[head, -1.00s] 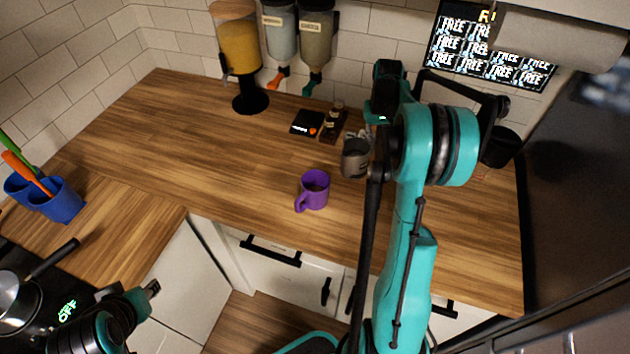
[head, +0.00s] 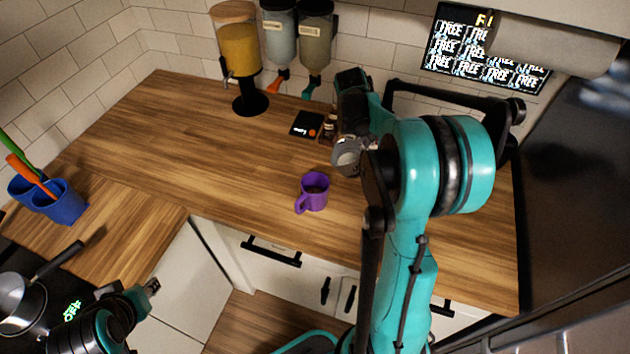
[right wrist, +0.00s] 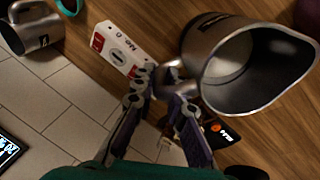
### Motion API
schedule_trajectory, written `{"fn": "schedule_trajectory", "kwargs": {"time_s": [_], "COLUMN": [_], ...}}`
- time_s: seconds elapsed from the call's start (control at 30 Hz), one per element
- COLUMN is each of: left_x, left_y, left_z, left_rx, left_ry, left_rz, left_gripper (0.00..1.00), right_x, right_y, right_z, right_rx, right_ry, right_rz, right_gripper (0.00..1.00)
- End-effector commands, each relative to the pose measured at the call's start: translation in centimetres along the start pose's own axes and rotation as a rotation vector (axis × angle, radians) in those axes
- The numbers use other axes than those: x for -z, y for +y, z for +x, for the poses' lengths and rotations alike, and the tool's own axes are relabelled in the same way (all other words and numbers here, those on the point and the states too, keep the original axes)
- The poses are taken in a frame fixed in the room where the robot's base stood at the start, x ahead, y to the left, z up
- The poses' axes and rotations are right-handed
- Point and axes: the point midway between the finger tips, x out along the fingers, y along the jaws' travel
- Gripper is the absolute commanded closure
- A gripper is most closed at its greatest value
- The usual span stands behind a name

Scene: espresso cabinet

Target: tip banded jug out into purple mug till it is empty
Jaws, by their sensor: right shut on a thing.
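A steel jug (head: 347,155) is in my right gripper (head: 352,132), above the counter and up and right of the purple mug. In the right wrist view the jug (right wrist: 245,65) shows its wide open mouth; my right gripper (right wrist: 160,84) is shut on its handle. A dark mark shows on its side, but I cannot make out a full band. The jug's inside looks dark, and I see no stream from it. The purple mug (head: 314,192) stands upright on the counter, its inside brownish. My left gripper (head: 150,288) is low at the left, away from both; its jaws are too small to read.
Another steel jug (right wrist: 32,30) shows in the right wrist view. Dispensers (head: 238,50) stand at the back. Blue cups (head: 58,200) are at the left. The counter left of the mug is clear.

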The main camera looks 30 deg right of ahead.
Motion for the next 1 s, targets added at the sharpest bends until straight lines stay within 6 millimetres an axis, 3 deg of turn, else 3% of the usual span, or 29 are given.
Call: {"fn": "schedule_trajectory", "kwargs": {"time_s": [0.53,1.0], "left_x": [0.2,0.0], "left_y": [0.0,0.0], "left_z": [-0.3,0.0], "left_rx": [0.000,0.000], "left_ry": [0.000,0.000], "left_rz": [0.000,0.000], "left_gripper": [0.66,0.66], "right_x": [-1.2,-1.5], "right_y": [-1.9,-2.3], "right_z": [-4.7,-6.8], "right_rx": [-0.227,-0.350], "right_ry": [0.154,0.234], "right_rz": [-0.005,-0.002], "right_gripper": [1.00,1.00]}}
